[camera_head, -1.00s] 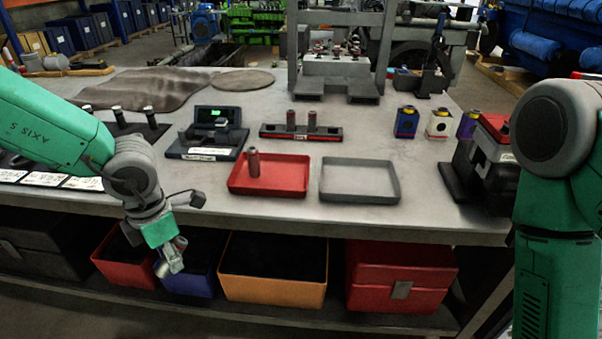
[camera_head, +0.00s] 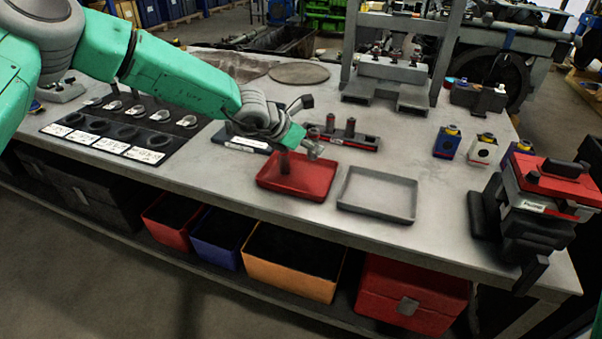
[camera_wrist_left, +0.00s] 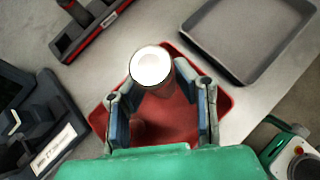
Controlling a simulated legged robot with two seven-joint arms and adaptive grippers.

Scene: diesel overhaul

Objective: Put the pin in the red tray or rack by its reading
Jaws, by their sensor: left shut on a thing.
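My left gripper (camera_head: 312,150) is above the red tray (camera_head: 318,194) in the head view. In the left wrist view the gripper (camera_wrist_left: 162,100) is shut on a metal pin (camera_wrist_left: 153,70) with a bright round end. Part of the red tray (camera_wrist_left: 222,100) shows beneath it.
The grey tray (camera_head: 376,194) is empty, right of the red one. The reading device (camera_head: 247,144) is mostly hidden behind my left arm. Small coloured blocks (camera_head: 482,148) and a red-topped fixture (camera_head: 548,190) stand at right. A parts mat (camera_head: 123,130) lies at left.

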